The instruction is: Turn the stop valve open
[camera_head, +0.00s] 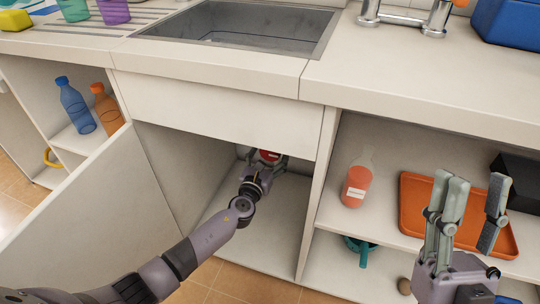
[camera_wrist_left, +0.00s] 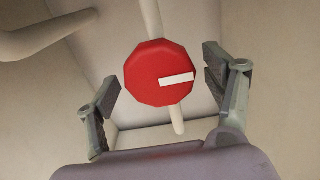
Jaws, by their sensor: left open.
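The stop valve has a red many-sided knob (camera_wrist_left: 158,75) with a white bar mark, seen in the left wrist view. The mark lies nearly level and points right. A white pipe (camera_wrist_left: 177,118) shows above and below the knob. My left gripper (camera_wrist_left: 168,90) is open, with one finger on each side of the knob and gaps visible at both sides. In the head view the left gripper (camera_head: 265,165) reaches into the cabinet under the sink, and the red knob (camera_head: 270,155) shows partly behind it. My right gripper (camera_head: 468,215) is open and empty at the right.
The sink cabinet's open door (camera_head: 100,215) stands at the left. The counter edge (camera_head: 215,65) runs above my left arm. An orange tray (camera_head: 415,205), a bottle with red liquid (camera_head: 357,180) and a teal object (camera_head: 360,248) sit in the right shelves. The cabinet floor (camera_head: 270,225) is clear.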

